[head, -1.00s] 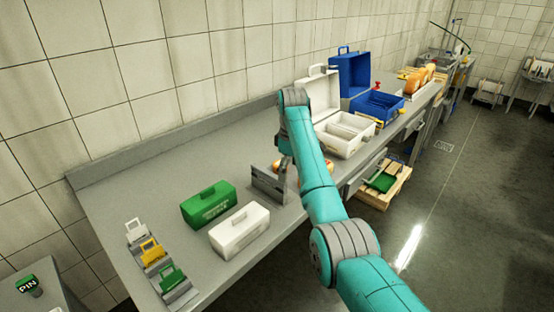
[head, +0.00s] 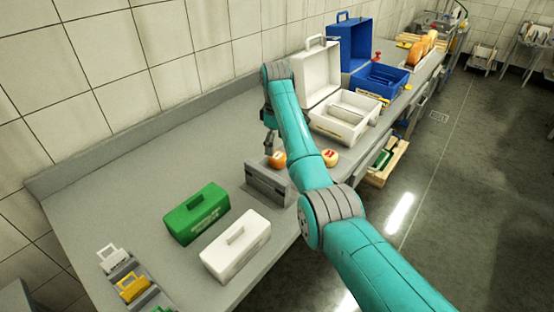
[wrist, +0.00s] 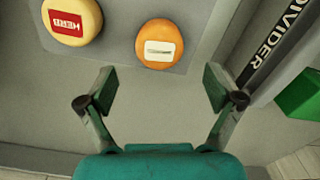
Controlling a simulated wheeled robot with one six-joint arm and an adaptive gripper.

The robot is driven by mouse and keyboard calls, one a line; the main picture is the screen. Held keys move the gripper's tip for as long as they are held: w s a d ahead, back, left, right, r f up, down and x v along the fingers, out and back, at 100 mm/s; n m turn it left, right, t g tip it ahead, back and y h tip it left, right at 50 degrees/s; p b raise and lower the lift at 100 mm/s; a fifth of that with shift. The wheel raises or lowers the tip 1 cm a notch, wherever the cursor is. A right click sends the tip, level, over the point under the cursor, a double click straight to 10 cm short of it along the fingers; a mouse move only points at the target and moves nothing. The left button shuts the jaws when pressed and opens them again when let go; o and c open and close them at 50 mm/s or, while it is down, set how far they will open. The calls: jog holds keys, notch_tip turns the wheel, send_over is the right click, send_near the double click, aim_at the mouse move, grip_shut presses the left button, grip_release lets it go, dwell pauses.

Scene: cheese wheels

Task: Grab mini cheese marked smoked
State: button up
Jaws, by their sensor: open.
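An orange mini cheese (wrist: 159,43) with a white label lies on a grey surface in the wrist view; its label is too small to read. It also shows behind the divider in the head view (head: 278,160). A yellow mini cheese (wrist: 72,20) with a red label, apparently reading HERB, lies to its left. In the head view this one (head: 330,158) is right of my forearm. My gripper (wrist: 160,86) is open and empty, its fingertips apart on either side below the orange cheese in the wrist view, not touching it.
A grey upright divider (head: 268,182) stands close to the orange cheese; it is labelled DIVIDER in the wrist view (wrist: 268,48). A green case (head: 196,212) and a white case (head: 236,246) stand nearer. Open white (head: 340,128) and blue (head: 376,84) boxes stand beyond.

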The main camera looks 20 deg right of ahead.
aim_at(277, 155)
jog(key=f, duration=0.6)
jog(key=shift+s+d+f, duration=0.1)
jog(key=shift+d+f, duration=0.1)
jog(key=c, duration=1.3)
jog(key=shift+r, duration=0.15)
